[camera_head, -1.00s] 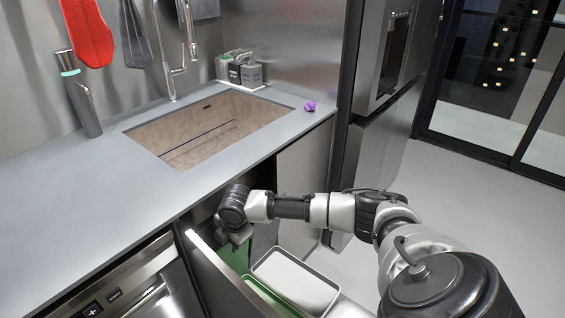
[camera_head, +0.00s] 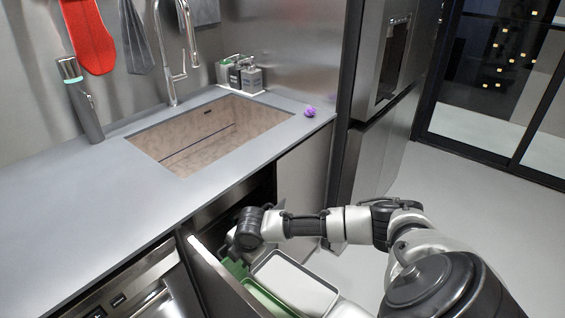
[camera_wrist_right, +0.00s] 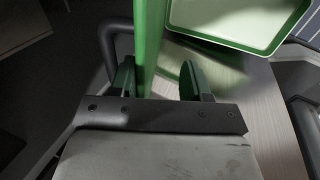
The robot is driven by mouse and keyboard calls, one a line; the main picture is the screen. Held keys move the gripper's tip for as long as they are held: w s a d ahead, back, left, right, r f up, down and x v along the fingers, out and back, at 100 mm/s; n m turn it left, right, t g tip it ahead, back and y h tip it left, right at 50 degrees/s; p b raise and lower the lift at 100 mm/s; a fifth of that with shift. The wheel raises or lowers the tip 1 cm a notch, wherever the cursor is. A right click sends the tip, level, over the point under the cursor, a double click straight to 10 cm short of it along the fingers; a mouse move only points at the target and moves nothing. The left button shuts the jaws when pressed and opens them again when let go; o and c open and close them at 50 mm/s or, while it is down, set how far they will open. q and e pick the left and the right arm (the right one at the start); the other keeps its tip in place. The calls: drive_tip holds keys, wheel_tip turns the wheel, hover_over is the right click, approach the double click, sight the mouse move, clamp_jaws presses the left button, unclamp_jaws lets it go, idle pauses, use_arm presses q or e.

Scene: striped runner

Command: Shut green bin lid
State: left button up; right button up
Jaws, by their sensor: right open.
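The green bin (camera_head: 266,298) sits in the pulled-out drawer under the counter. A green piece (camera_head: 235,268), seemingly part of its lid, shows at the drawer's inner end beneath my right gripper (camera_head: 232,244). In the right wrist view, a green bar (camera_wrist_right: 149,45), likely the lid's edge, runs down between the two fingers of my open right gripper (camera_wrist_right: 157,80). It is nearer the left finger; I cannot tell if they touch. A green-rimmed pale tray shape (camera_wrist_right: 238,20) shows at the upper right. The lid's full outline is hidden by my arm. My left gripper is out of view.
A grey-white bin (camera_head: 295,283) stands beside the green one. The drawer front (camera_head: 215,275) is at left, and the counter edge with sink (camera_head: 205,130) lies above. The fridge (camera_head: 375,150) stands to the right; the floor beyond is clear.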

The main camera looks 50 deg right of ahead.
drive_tip(key=shift+s, duration=0.1)
drive_tip(key=s, duration=0.1)
drive_tip(key=s+f+t+p, duration=0.1)
drive_tip(key=s, duration=0.1)
drive_tip(key=shift+s+d+f, duration=0.15)
drive_tip(key=shift+s+f, duration=0.05)
idle(0.3)
drive_tip(key=s, duration=0.1)
drive_tip(key=s+f, duration=0.1)
drive_tip(key=s+t+p, duration=0.1)
drive_tip(key=shift+s+d+f, duration=0.1)
drive_tip(key=shift+s+f, duration=0.1)
drive_tip(key=shift+f, duration=0.2)
idle(0.3)
drive_tip(key=shift+s+d+f+t+b, duration=0.1)
drive_tip(key=shift+s+f+t+b, duration=0.1)
drive_tip(key=shift+s+f, duration=0.45)
drive_tip(key=shift+s+f+t+b, duration=0.2)
drive_tip(key=shift+s+f, duration=0.25)
drive_tip(key=shift+s, duration=0.4)
